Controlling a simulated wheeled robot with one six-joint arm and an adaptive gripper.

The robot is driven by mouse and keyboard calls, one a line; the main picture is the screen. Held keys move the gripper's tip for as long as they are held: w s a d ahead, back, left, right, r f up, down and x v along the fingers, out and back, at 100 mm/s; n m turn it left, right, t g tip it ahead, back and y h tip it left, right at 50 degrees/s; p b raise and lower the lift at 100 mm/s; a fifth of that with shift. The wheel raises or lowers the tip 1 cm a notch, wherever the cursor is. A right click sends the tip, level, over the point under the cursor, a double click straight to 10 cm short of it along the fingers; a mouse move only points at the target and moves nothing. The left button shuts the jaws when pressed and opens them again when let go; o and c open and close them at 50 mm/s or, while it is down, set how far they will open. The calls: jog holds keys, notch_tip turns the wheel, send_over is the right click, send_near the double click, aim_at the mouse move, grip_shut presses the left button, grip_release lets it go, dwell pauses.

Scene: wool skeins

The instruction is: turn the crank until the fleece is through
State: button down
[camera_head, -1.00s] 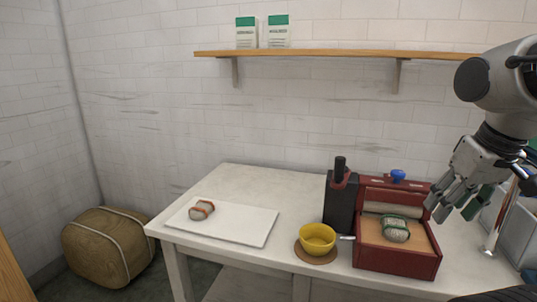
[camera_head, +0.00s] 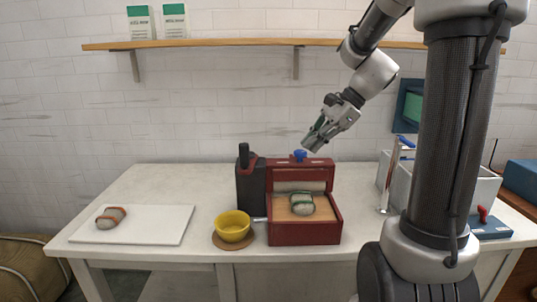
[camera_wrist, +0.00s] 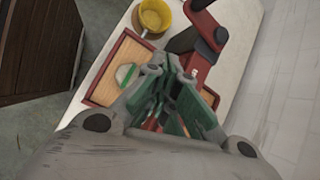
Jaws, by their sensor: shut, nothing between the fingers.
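A red machine (camera_head: 306,232) stands on the white table, with a roller (camera_head: 300,186) at its back and a blue knob (camera_head: 300,155) on top. A fleece skein (camera_head: 302,204), pale with a green band, lies on its tan bed in front of the roller. A dark upright block with a black handle (camera_head: 244,155) stands at its left side; I cannot tell whether this is the crank. My gripper (camera_head: 312,144) is shut and empty, above and behind the machine near the blue knob. In the wrist view the green-padded fingers (camera_wrist: 168,97) partly cover the machine.
A yellow bowl (camera_head: 232,228) sits on a brown coaster left of the machine. A white board (camera_head: 160,226) holds another skein (camera_head: 110,218) with an orange band. A grey bin (camera_head: 483,190) and a silver stand (camera_head: 386,180) are at right. The table's back left is clear.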

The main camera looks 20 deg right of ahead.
aim_at(247, 152)
jog(key=w+a+f+m, duration=0.2)
jog(key=w+a, duration=0.1)
jog(key=a, duration=0.3)
jog(key=w+a+f+m+y, duration=0.1)
jog(key=w+a+f+m, duration=0.1)
jog(key=a, duration=0.4)
jog(key=shift+w+a+m+t, duration=0.3)
jog(key=shift+w+m, duration=0.15)
jog(key=shift+m, duration=0.05)
jog(key=shift+a+m+t, duration=0.3)
jog(key=shift+a+m, duration=0.05)
jog(key=shift+m, duration=0.05)
